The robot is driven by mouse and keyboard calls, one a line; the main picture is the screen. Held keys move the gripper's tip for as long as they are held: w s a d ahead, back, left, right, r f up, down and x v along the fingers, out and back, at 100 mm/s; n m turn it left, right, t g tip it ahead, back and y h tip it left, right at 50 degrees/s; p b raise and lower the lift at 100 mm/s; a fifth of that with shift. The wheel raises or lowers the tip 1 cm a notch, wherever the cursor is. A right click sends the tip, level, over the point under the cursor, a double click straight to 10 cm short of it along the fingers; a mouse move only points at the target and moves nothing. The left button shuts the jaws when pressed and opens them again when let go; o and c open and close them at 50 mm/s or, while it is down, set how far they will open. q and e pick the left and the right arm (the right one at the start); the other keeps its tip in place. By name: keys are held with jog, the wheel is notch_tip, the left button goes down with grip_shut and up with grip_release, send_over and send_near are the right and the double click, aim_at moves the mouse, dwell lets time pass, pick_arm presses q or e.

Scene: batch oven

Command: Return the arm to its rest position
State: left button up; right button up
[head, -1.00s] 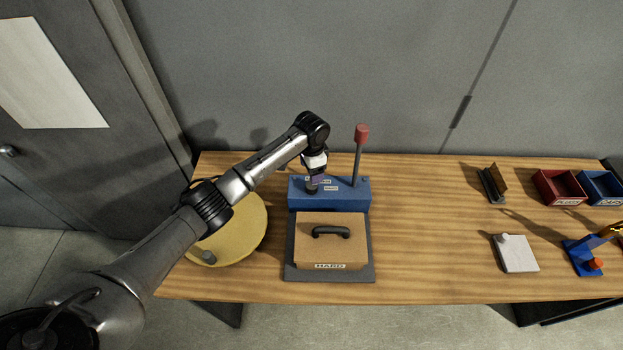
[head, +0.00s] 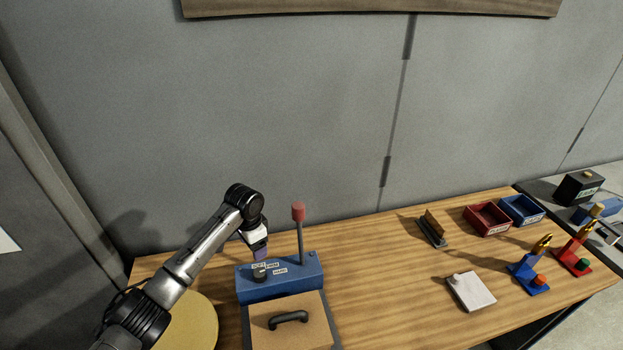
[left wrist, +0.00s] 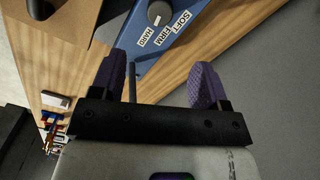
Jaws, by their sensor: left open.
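My left arm comes in from the left in the head view. Its gripper (head: 259,254) hangs just above and behind the blue control box (head: 280,283), near the black knob (head: 260,273). In the left wrist view my left gripper (left wrist: 165,85) has its two purple fingers spread apart with nothing held between them. The blue box (left wrist: 185,22) shows past the fingers, with its grey knob (left wrist: 159,12) and labels SOFT, FIRM and HARD. The gripper appears apart from the knob. My right gripper is not in view.
A red-topped lever (head: 299,225) stands up beside the gripper. The handled brown lid (head: 305,325) lies in front of the box, and a yellow round board (head: 190,325) lies under the arm. Red (head: 487,219) and blue (head: 522,210) bins stand right. The middle table is clear.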

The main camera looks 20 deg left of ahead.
pick_arm(q)
jog(key=w+d+r+n+t+y, duration=0.1)
jog(key=w+d+r+t, duration=0.15)
jog(key=r, duration=0.35)
jog(key=w+d+r+t+y, duration=0.1)
jog(key=r+t, duration=0.3)
jog(key=r, duration=0.1)
jog(key=s+d+r+t, duration=0.3)
jog(key=d+r+t, duration=0.1)
jog(key=d+r, duration=0.3)
jog(key=s+d+f+n+g+h, duration=0.1)
jog(key=s+d+f+g, duration=0.1)
jog(key=s+f, duration=0.95)
jog(key=s+d+f+n+g, duration=0.1)
jog(key=s+d+f+g, duration=0.15)
jog(key=s+f, duration=0.9)
jog(key=s+d+f+n+g+h, duration=0.15)
jog(key=s+f, duration=0.45)
jog(key=s, duration=1.1)
notch_tip(320, 180, up, 13)
jog(key=p, duration=1.3)
jog(key=shift+r+m+g, duration=0.15)
jog(key=shift+m+g, duration=0.3)
